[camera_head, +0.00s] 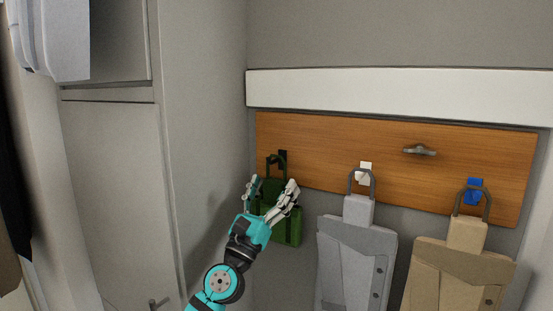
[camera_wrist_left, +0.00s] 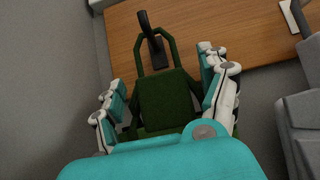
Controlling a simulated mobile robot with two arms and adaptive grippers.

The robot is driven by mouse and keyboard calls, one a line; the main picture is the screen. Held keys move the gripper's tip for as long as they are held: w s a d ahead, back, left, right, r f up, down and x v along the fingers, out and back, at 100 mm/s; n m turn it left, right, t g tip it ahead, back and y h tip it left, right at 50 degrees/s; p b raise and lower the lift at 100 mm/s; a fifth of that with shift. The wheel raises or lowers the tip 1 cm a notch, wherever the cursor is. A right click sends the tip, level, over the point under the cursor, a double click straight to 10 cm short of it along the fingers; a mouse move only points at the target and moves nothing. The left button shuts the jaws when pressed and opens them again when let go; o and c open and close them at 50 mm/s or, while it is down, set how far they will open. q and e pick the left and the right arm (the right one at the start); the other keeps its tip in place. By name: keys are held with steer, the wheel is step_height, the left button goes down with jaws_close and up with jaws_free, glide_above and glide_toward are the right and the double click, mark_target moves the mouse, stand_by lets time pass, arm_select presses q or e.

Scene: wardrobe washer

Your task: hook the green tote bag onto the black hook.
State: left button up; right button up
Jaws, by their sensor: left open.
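The green tote bag (camera_head: 287,233) is upright below the wooden board, at the left end. It also shows in the left wrist view (camera_wrist_left: 166,101). Its handle loop rises to the black hook (camera_head: 282,157). In the left wrist view the black hook (camera_wrist_left: 145,24) overlaps the top of the loop, and the handle appears to hang around it; the exact contact is hard to see. My left gripper (camera_head: 272,187) is open, with one finger on each side of the bag's upper body, and partly hides it in the head view. My right gripper is not in view.
The wooden board (camera_head: 320,150) also carries a white hook (camera_head: 365,167) with a grey bag (camera_head: 355,255), a metal hook (camera_head: 420,150) that is empty, and a blue hook (camera_head: 474,185) with a tan bag (camera_head: 460,265). A grey cabinet (camera_head: 120,190) stands at the left.

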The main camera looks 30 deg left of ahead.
arm_select(q)
steer(key=v, duration=1.2)
steer(key=shift+r, duration=0.1)
